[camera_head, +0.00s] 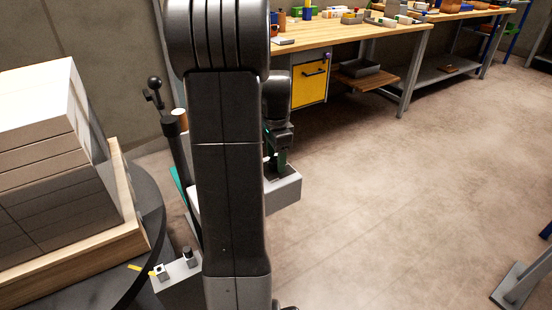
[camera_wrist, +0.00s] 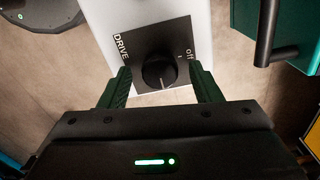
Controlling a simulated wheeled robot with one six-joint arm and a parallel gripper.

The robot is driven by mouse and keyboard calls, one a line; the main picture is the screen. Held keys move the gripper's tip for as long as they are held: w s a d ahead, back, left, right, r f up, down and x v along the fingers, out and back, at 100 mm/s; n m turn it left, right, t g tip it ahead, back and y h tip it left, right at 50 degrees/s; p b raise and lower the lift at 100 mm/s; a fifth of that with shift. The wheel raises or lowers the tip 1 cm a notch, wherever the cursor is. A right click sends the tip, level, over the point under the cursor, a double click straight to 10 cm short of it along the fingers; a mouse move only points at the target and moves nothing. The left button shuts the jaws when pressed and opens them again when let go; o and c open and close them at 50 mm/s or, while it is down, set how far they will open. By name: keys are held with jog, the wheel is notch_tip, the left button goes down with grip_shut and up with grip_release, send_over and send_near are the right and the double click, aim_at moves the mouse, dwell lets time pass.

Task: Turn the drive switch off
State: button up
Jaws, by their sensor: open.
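The drive switch (camera_wrist: 159,73) is a round black knob on a dark plate (camera_wrist: 181,38) marked "DRIVE" on the left and "off" on the right. Its pale pointer line points down in the wrist view, not at the word "off". The plate is on a light grey box, which also shows in the head view (camera_head: 284,191). My gripper (camera_wrist: 160,70) is open, with one green finger on each side of the knob. Whether the fingers touch it I cannot tell. In the head view my gripper (camera_head: 277,160) is over the box, and the knob is hidden.
A stack of reams (camera_head: 45,150) stands on a wooden pallet (camera_head: 128,215) on a dark round table (camera_head: 148,190) at the left. A small control box (camera_head: 180,280) is at lower left. A cluttered workbench (camera_head: 345,30) runs along the back. The floor at right is mostly clear.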

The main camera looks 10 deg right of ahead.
jog(key=c, duration=1)
jog(key=shift+n+p, duration=0.4)
jog(key=shift+p, duration=0.05)
jog(key=n+p, duration=0.2)
jog(key=n, duration=0.1)
jog(key=shift+r, duration=0.15)
jog(key=n+p, duration=0.3)
jog(key=n, duration=0.2)
jog(key=shift+p, duration=0.3)
jog(key=n+p, duration=0.1)
jog(key=n, duration=0.3)
jog(key=shift+n+p, duration=0.35)
jog(key=shift+n, duration=0.05)
jog(key=n+p, duration=0.1)
jog(key=n, duration=0.3)
jog(key=shift+f+n, duration=0.2)
jog(key=shift+n, duration=0.1)
